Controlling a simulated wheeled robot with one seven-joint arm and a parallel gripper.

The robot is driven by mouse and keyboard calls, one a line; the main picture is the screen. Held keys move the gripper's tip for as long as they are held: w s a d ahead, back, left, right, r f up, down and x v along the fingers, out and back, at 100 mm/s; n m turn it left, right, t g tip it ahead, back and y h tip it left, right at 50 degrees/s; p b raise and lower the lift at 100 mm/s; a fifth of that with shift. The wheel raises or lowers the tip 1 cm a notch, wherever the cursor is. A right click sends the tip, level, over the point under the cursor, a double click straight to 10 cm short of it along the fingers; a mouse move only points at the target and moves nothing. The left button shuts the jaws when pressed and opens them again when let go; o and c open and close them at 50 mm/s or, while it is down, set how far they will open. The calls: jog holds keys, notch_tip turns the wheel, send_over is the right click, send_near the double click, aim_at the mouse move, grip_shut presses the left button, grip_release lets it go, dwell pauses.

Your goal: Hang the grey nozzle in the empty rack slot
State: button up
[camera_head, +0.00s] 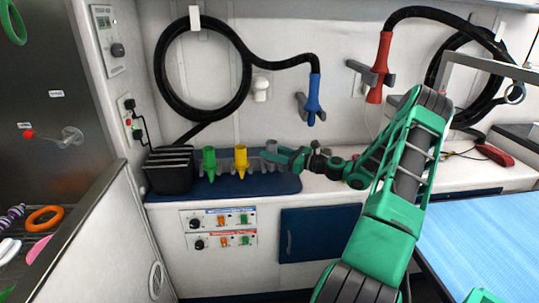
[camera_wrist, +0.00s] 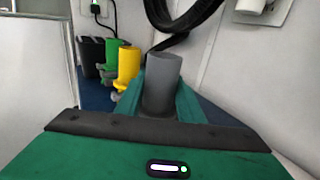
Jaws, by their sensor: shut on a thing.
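The grey nozzle (camera_head: 271,147) stands upright at the right end of the row on the blue mat. In the wrist view the grey nozzle (camera_wrist: 162,82) rises between my green fingers. My gripper (camera_head: 277,156) reaches in from the right and is shut on it; the fingers also show in the wrist view (camera_wrist: 160,105). The green nozzle (camera_head: 209,160) and yellow nozzle (camera_head: 241,158) stand to its left, with grey rack parts (camera_head: 224,164) beside them. The nozzle's lower end is hidden, and I cannot tell whether it sits in a slot.
A coiled black hose with a blue dryer (camera_head: 313,98) and a red dryer (camera_head: 379,68) hang on the wall above. A blue table (camera_head: 485,235) is at the right.

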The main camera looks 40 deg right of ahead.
jog(key=shift+f, duration=0.65)
jog(key=o, duration=1.9)
jog(key=shift+s, duration=0.1)
jog(key=shift+v, duration=4.9)
